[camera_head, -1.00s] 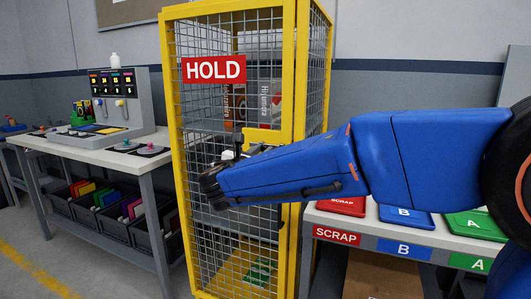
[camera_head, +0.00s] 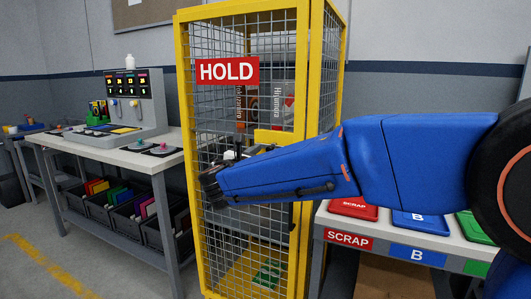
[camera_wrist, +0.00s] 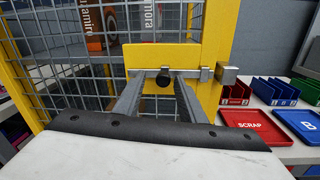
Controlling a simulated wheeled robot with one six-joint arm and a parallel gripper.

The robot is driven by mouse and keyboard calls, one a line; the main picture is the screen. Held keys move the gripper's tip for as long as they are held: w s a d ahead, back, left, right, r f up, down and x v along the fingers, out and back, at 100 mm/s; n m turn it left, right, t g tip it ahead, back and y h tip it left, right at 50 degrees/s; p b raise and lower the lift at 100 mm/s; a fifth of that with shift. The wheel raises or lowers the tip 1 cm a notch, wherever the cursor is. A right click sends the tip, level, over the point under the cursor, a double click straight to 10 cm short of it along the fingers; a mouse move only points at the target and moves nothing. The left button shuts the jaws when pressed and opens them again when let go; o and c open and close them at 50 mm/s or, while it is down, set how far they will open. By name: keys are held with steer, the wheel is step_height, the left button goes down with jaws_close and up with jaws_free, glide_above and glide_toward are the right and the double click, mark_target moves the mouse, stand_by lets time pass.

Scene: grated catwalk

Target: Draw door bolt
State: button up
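The yellow-framed mesh cage door (camera_head: 306,75) with a red HOLD sign (camera_head: 228,71) stands in front of me and looks closed. In the wrist view a grey metal bolt bar (camera_wrist: 201,74) lies level across a yellow plate (camera_wrist: 205,99). It reaches a metal block (camera_wrist: 227,74) at the right. In the head view my blue arm hides most of the bolt.
A workbench (camera_head: 150,160) with a dispenser stand and bins below is at the left. At the right a table holds a red SCRAP tray (camera_head: 353,208) and a blue B tray (camera_head: 420,223). Boxes stand inside the cage. The floor at lower left is clear.

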steer(key=v, duration=1.7)
steer(key=shift+d+r, duration=0.1)
steer(key=s+d+f+m+g+h, duration=0.1)
steer(key=d+f+m+g, duration=0.25)
steer(key=d, duration=0.65)
steer(key=s+d+f+m+g, duration=0.1)
steer(key=d+f+m+g, duration=0.25)
steer(key=d, duration=0.75)
steer(key=d+f+m+g+h, duration=0.15)
steer(key=d+f+m, duration=0.3)
steer(key=d, duration=0.55)
steer(key=s+d+f+m+g+y, duration=0.2)
steer(key=s+d+f+m, duration=0.3)
steer(key=s+m, duration=0.4)
steer(key=s+d+f+m+g+y, duration=0.2)
steer(key=s+d+f+m+y, duration=0.3)
steer(key=s+m, duration=0.5)
step_height(320, 180, down, 2)
steer(key=shift+s+f, duration=0.15)
steer(key=shift+s, duration=0.95)
steer(key=shift+d+m+y, duration=0.15)
steer(key=shift+m+y, duration=0.1)
